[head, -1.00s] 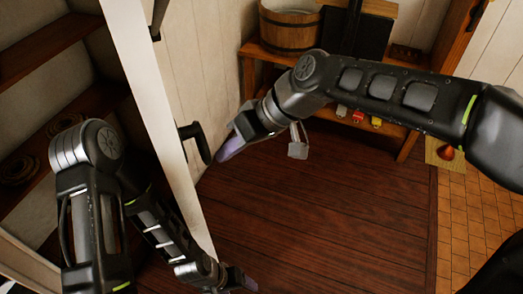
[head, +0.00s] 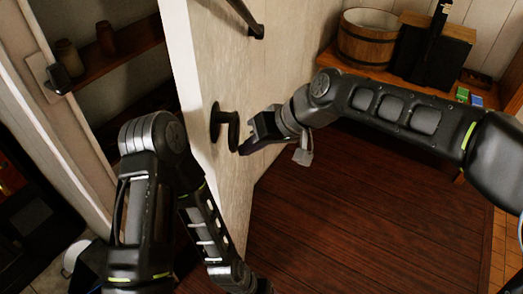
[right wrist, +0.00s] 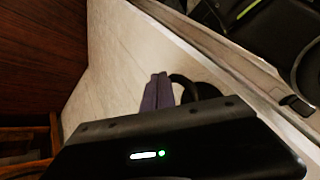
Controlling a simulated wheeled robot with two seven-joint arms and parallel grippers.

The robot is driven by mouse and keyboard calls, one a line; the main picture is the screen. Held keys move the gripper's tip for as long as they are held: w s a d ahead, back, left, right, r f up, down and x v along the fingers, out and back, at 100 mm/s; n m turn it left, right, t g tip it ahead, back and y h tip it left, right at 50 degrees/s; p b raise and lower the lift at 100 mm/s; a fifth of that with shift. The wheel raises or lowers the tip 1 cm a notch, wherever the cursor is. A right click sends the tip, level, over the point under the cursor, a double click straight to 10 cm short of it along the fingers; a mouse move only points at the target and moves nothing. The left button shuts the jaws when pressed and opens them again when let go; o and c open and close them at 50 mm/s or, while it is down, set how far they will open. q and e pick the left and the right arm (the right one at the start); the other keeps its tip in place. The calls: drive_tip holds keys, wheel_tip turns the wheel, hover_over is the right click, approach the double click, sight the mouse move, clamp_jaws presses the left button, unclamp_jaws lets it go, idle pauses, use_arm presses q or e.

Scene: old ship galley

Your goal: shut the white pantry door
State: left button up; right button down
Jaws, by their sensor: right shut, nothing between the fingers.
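The white pantry door (head: 205,65) stands open in the head view, its handle face turned toward my right arm. Its black handle (head: 216,122) sits at mid-height on that face. My right gripper (head: 243,149) is shut and empty, with its purple fingertips right beside the handle. In the right wrist view the closed fingers (right wrist: 157,92) point along the pale door face (right wrist: 120,60), next to the dark handle (right wrist: 200,88). I cannot tell whether they touch it. My left arm hangs in front of the door's lower part; its fingers are cut off by the bottom edge.
Pantry shelves with jars (head: 106,38) show left of the door, behind the door frame with a dark latch piece (head: 58,78). A wooden bench with a bucket (head: 365,38) stands at the back right. The dark plank floor (head: 350,215) is clear.

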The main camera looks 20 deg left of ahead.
sight(214, 148)
drive_tip(key=a, duration=0.2)
drive_tip(key=s+a, duration=0.1)
drive_tip(key=a, duration=0.2)
drive_tip(key=a+p, duration=0.1)
drive_tip(key=a, duration=0.1)
drive_tip(key=shift+s+a+f, duration=0.1)
drive_tip(key=shift+s+a, duration=0.05)
drive_tip(key=shift+s, duration=0.25)
use_arm(q)
drive_tip(key=shift+s+a+r, duration=0.1)
drive_tip(key=shift+s+r, duration=0.1)
drive_tip(key=shift+r, duration=0.4)
